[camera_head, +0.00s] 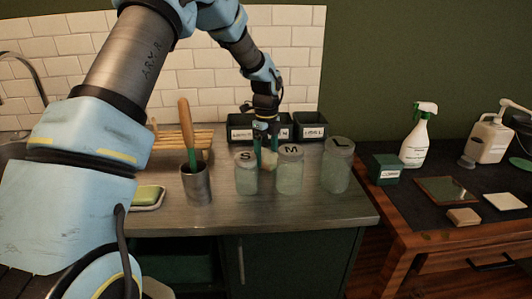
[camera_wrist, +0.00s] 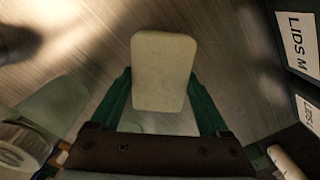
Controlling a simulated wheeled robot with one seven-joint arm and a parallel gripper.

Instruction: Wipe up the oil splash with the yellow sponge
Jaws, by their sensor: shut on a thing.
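My gripper (camera_head: 266,150) is over the back of the steel counter, behind the glass jars marked S and M. In the wrist view my gripper (camera_wrist: 164,100) has its green fingers on both sides of a pale yellow sponge (camera_wrist: 165,68), shut on it. The sponge (camera_head: 268,161) shows only partly between the jars in the head view. I cannot tell whether the sponge touches the counter. I cannot make out an oil splash in either view.
Jars S (camera_head: 246,178), M (camera_head: 289,174) and L (camera_head: 337,170) stand in front and to the right. Black lid bins (camera_head: 313,127) are behind. A steel cup (camera_head: 197,185) and a soap dish (camera_head: 150,207) are left. A spray bottle (camera_head: 416,140) stands on the right table.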

